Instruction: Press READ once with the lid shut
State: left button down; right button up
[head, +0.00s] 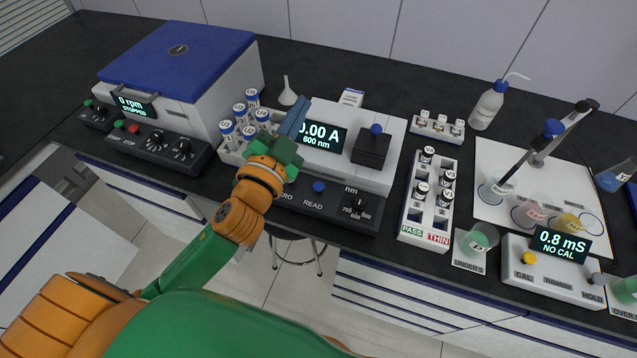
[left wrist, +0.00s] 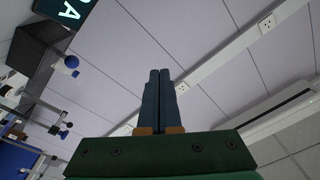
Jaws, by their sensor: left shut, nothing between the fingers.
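The photometer (head: 393,125) is a white box at the bench's middle; its display (head: 320,137) reads 0.00 A, 600 nm, with the first character partly covered by my gripper. Its black lid (head: 370,152) with a blue knob looks shut, and also shows in the left wrist view (left wrist: 36,62). The blue READ button (head: 318,187) sits on the dark front panel, above its READ label. My left gripper (head: 300,108) is shut and empty, its fingers over the display's left side, up and left of READ. The fingers (left wrist: 161,90) are together in the left wrist view. My right gripper is out of view.
A vial rack (head: 232,145) stands left of the photometer, beside the blue-lidded centrifuge (head: 185,60). A PASS/THIN rack (head: 410,205) stands right. Farther right are beakers and a meter (head: 550,272) reading 0.8 mS. My left arm covers the panel's left part.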

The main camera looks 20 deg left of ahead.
pick_arm(q)
jog(key=d+r+m+t+h, duration=0.2)
jog(key=d+r+m+h, duration=0.3)
jog(key=r+m+h, duration=0.2)
jog(key=s+d+r+m+g+h, duration=0.35)
jog(key=d+m+g+h, duration=0.3)
jog(key=m+h, duration=0.4)
jog(key=m+g+y, duration=0.9)
jog(key=m+y, duration=0.2)
send_over(314, 188)
notch_tip(314, 188, down, 16)
jog(key=shift+t, duration=0.25)
notch_tip(314, 188, down, 8)
jog(key=b, duration=0.6)
jog(key=shift+f, duration=0.2)
jog(key=shift+f+b, duration=0.25)
jog(key=shift+b, duration=0.25)
